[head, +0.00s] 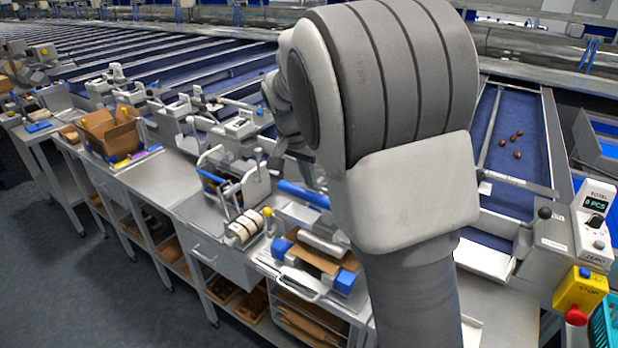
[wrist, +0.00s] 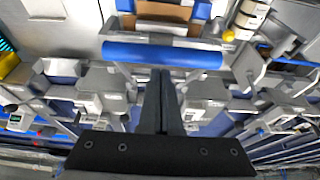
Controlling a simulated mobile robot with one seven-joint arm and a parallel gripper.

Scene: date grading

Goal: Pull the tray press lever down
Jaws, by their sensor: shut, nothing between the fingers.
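The tray press (head: 322,240) stands on the steel bench, with blue corner pieces and a brown cardboard piece in it. Its lever ends in a blue bar handle (head: 303,194), which lies crosswise above the press. The handle also shows in the wrist view (wrist: 162,55), running left to right at the top. My gripper (wrist: 160,74) is shut and empty, its dark fingertips pointing at the middle of the blue bar. In the head view my arm hides part of the press.
A tape dispenser (head: 243,229) stands left of the press. A cardboard box (head: 110,130) sits further left. At the right are a counter display (head: 594,204) and a yellow stop box (head: 580,290). A blue belt (head: 515,130) with several dates runs behind.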

